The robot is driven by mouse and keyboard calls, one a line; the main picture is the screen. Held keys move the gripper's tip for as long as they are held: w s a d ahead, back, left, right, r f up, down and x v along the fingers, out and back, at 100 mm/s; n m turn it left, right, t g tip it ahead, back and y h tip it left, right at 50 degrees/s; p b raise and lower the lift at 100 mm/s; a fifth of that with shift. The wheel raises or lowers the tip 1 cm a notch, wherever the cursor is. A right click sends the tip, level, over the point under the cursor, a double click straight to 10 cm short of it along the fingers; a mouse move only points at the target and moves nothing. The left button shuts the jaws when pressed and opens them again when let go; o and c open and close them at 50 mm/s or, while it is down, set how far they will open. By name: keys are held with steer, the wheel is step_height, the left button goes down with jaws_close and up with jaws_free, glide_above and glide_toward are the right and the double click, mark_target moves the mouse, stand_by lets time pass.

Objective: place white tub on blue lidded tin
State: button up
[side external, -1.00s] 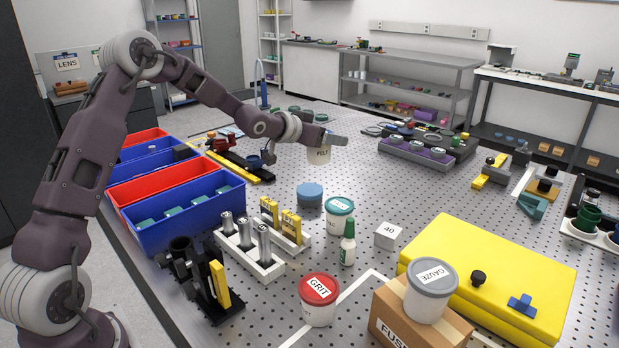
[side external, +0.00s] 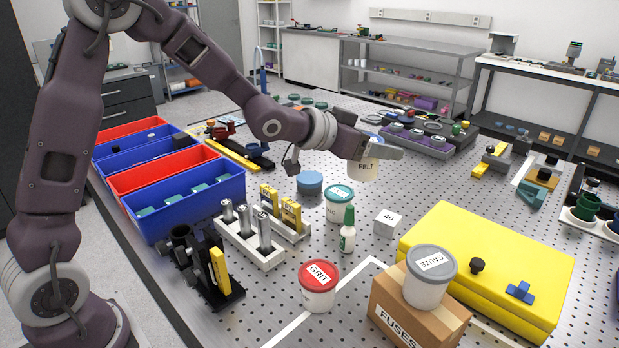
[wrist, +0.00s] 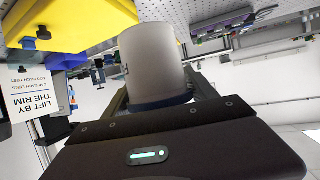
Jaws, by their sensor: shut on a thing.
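My gripper (side external: 384,147) is shut on a white tub (side external: 363,171) marked FELT and holds it in the air above the pegboard table. In the wrist view the tub's pale body (wrist: 152,62) fills the space beyond my gripper, with a dark blue band, seemingly its lid, at the gripper end. The fingers partly hide the tub's top in the side view. A low round blue tin (side external: 309,182) stands on the table, left of and below the held tub in the side view. Nothing is on its top.
A teal-lidded tub (side external: 339,203) and green-capped bottle (side external: 348,229) stand near the tin, with a white block (side external: 387,223) to their right. A red-lidded GRIT tub (side external: 318,287), GAUZE tub (side external: 429,279) on a box and yellow case (side external: 490,268) are nearer. Blue and red bins (side external: 188,207) stand left.

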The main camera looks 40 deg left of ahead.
steer(key=w+a, duration=0.4)
steer(key=a, duration=0.1)
glide_above(319, 174)
steer(key=shift+h, duration=0.3)
step_height(319, 174, down, 13)
steer(key=shift+s+f, duration=0.1)
steer(key=shift+f, duration=0.45)
steer(key=shift+f, duration=0.15)
steer(key=o, duration=1.5)
